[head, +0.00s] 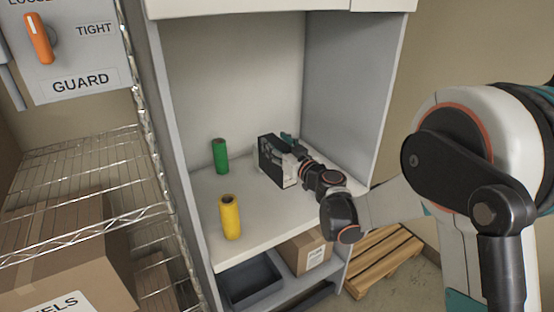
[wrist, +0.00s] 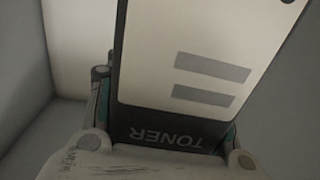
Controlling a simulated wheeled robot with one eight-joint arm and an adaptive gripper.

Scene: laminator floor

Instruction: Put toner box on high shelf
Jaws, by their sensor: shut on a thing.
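The toner box (head: 270,160) is dark with a pale side and stands roughly upright inside the open cabinet, at the white shelf (head: 262,215). I cannot tell whether its base touches the shelf. My gripper (head: 292,152) reaches in from the right and is shut on the box. In the wrist view the toner box (wrist: 195,75) fills the middle, showing a pale face with two grey bars and a dark band reading TONER. The fingers of my gripper (wrist: 168,125) lie on either side of it; their tips are largely hidden.
A green cylinder (head: 220,156) and a yellow cylinder (head: 230,217) stand left of the box. Below are a grey bin (head: 252,283) and a carton (head: 306,250). A wire rack (head: 80,185) stands left, a wooden pallet (head: 385,258) right. Cabinet walls flank the shelf.

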